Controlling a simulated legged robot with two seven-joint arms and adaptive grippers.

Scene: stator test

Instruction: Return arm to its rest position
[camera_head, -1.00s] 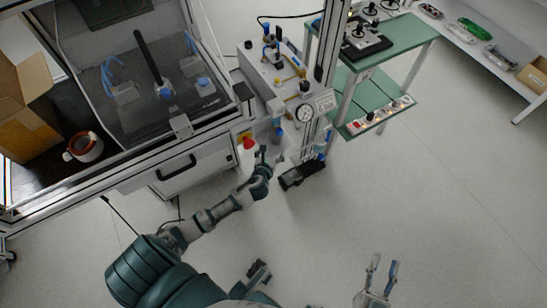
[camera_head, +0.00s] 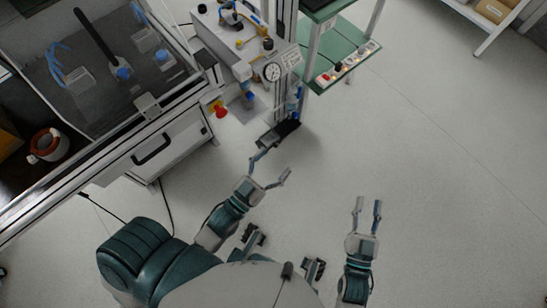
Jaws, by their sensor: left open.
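My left gripper (camera_head: 269,168) is open and empty, over the bare floor in front of the test bench. My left arm is bent, with the forearm close to my body. My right gripper (camera_head: 367,206) is open and empty over the floor to the right, its two fingers pointing away from me. Nothing is between the fingers of either gripper.
A glass-sided cabinet (camera_head: 152,153) with a red and white stator (camera_head: 48,145) inside stands at left. A pressure gauge (camera_head: 271,72) and a red emergency button (camera_head: 221,112) are on the bench. A green shelf (camera_head: 335,55) stands at upper right. The floor (camera_head: 440,180) at right is clear.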

